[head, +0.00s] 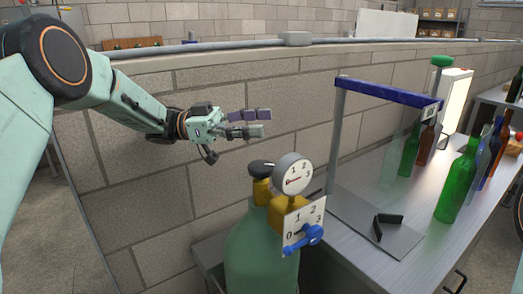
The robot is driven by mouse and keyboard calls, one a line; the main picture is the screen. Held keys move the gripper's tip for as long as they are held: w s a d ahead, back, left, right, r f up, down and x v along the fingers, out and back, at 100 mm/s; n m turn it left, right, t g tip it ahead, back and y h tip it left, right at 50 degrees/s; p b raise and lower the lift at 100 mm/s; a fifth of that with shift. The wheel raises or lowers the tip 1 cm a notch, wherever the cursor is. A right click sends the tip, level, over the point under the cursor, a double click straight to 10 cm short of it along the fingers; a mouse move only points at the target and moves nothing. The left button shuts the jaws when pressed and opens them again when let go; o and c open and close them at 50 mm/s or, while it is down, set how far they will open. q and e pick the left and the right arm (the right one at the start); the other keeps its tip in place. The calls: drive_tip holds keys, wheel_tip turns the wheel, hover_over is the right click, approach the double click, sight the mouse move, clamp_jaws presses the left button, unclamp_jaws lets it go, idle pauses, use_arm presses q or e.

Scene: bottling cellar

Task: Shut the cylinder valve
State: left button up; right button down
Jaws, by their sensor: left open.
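A green gas cylinder (262,255) stands at the bottom middle, its lower part cut off by the frame. On its top is a brass valve (261,190) with a dark knob (262,168). Beside it, a brass regulator (287,212) carries a round white gauge (293,174) and a white plate (318,211) numbered 0 to 3. A blue handle (306,236) sits low on the plate; I cannot tell its exact setting. My left gripper (266,122) is open and empty, above the dark knob and apart from it. My right gripper is out of view.
A metal bench (355,246) on the right carries a frame with a blue crossbar (385,92), a black angled piece (388,224) and several bottles, including a green bottle (457,182). A block wall (200,81) runs behind the cylinder, with a pipe along its top.

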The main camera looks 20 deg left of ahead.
use_arm(q)
drive_tip(key=a+f+n+t, duration=0.1)
drive_tip(key=a+n+t, duration=0.2)
drive_tip(key=t, duration=0.3)
drive_tip(key=n+t+y+p, duration=0.3)
drive_tip(key=n+t+y, duration=0.4)
drive_tip(key=n+y, duration=0.15)
approach(250, 172)
drive_tip(key=shift+y, duration=0.25)
drive_tip(key=x, duration=0.5)
drive_tip(key=shift+r, duration=0.15)
drive_tip(key=shift+d, duration=0.15)
drive_tip(key=shift+w+d, duration=0.1)
drive_tip(key=shift+f+b+x, duration=0.2)
drive_tip(key=shift+b+x, duration=0.3)
drive_tip(key=shift+x, duration=0.55)
drive_tip(key=shift+b+x, duration=0.3)
drive_tip(key=shift+x, duration=2.4)
drive_tip(key=shift+r, duration=0.15)
